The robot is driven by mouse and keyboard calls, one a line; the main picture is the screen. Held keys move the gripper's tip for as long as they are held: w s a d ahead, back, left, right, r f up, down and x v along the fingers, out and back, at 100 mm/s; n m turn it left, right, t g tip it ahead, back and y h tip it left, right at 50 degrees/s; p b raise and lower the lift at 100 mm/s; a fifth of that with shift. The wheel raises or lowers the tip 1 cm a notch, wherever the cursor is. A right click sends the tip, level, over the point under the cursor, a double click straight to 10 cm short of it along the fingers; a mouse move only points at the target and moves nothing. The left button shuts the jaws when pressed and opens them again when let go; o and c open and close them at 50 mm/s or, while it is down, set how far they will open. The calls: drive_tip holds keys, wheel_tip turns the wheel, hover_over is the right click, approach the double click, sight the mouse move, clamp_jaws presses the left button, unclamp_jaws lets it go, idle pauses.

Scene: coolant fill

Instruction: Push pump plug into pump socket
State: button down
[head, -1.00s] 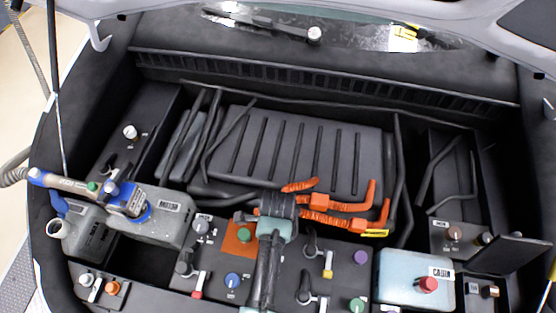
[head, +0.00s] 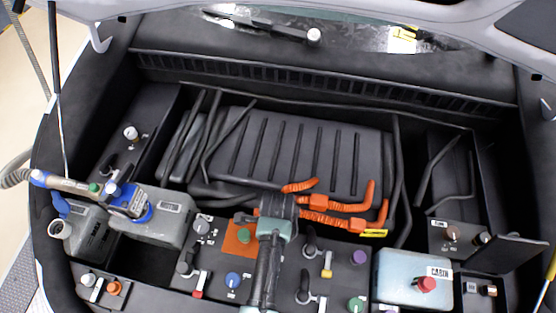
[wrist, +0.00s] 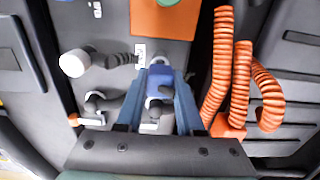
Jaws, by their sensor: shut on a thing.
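My gripper (wrist: 163,85) is shut on a small blue piece (wrist: 160,76), which I take for the pump plug, between its fingertips in the wrist view. The plug is over the dark panel, beside a small white label (wrist: 140,53) and below the orange plate (wrist: 165,18) with a green knob. I cannot make out the pump socket; the plug and fingers cover the spot beneath. I cannot tell whether the plug touches the panel. In the head view my arm (head: 268,262) reaches up from the bottom middle, and my wrist hides the fingertips and plug.
Orange hoses (wrist: 238,85) rise close to the right of my fingers in the wrist view. A black elbow with an orange-tipped lever (wrist: 95,105) and a white round knob (wrist: 73,63) are to the left. A light blue cabin tank (head: 405,295) stands right in the head view.

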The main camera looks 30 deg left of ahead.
drive_tip(key=shift+f+b, duration=1)
drive_tip(key=shift+f, duration=0.3)
drive_tip(key=shift+r, duration=0.25)
drive_tip(key=shift+r+p, duration=0.75)
drive_tip(key=shift+p, duration=0.3)
drive_tip(key=shift+p, duration=0.45)
idle(1.0)
drive_tip(key=shift+f+b, duration=0.75)
drive_tip(key=shift+f, duration=0.25)
drive_tip(key=shift+c, duration=2.3)
unclamp_jaws()
drive_tip(key=shift+r, duration=0.1)
wheel_tip(320, 180, up, 13)
drive_tip(key=shift+f+b, duration=0.1)
drive_tip(key=shift+b, duration=0.25)
